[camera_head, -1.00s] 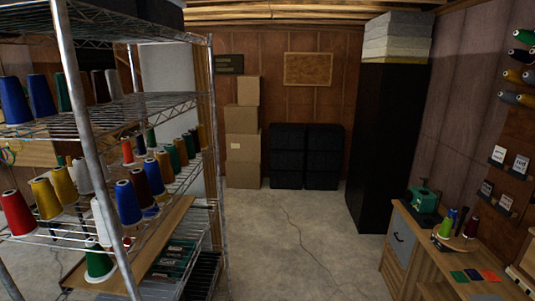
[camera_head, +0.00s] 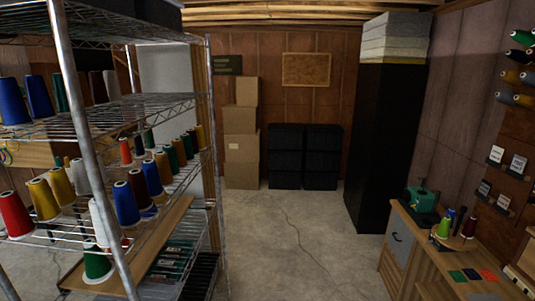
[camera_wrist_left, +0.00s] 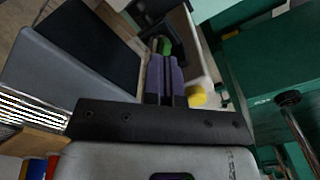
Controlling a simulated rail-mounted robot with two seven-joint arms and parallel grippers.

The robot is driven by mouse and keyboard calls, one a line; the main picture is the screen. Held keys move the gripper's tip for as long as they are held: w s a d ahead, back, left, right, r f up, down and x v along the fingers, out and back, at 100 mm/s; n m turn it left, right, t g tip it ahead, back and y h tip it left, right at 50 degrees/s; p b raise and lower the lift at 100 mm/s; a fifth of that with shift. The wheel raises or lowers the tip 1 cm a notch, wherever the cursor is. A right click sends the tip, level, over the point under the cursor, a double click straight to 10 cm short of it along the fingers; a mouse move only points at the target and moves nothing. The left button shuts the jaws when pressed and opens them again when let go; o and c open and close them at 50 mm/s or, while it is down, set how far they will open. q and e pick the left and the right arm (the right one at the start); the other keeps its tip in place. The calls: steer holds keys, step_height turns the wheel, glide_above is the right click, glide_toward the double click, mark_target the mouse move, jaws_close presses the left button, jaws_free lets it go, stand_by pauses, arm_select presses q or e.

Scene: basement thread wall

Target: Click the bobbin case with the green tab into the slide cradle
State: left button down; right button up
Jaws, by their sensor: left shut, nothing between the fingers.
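My left gripper (camera_wrist_left: 164,62) shows only in the left wrist view, with its two narrow fingers together and nothing held. A small bright green thing (camera_wrist_left: 165,46) is just beyond the fingertips. I cannot tell whether it is the green tab of the bobbin case or something else, nor whether the fingers touch it. I cannot make out the bobbin case or the slide cradle for sure in either view. My right gripper is in neither view.
In the head view, a wooden workbench (camera_head: 428,262) at right holds a green machine (camera_head: 420,200), several thread cones and small coloured squares (camera_head: 472,275). A wire shelf (camera_head: 110,130) with cones fills the left. The concrete floor (camera_head: 290,235) between is clear, with a tall black cabinet (camera_head: 388,150) behind.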

arm_select(q)
steer(key=shift+f, duration=0.75)
stand_by(0.3)
step_height(320, 180, up, 7)
steer(key=p, duration=0.8)
stand_by(0.3)
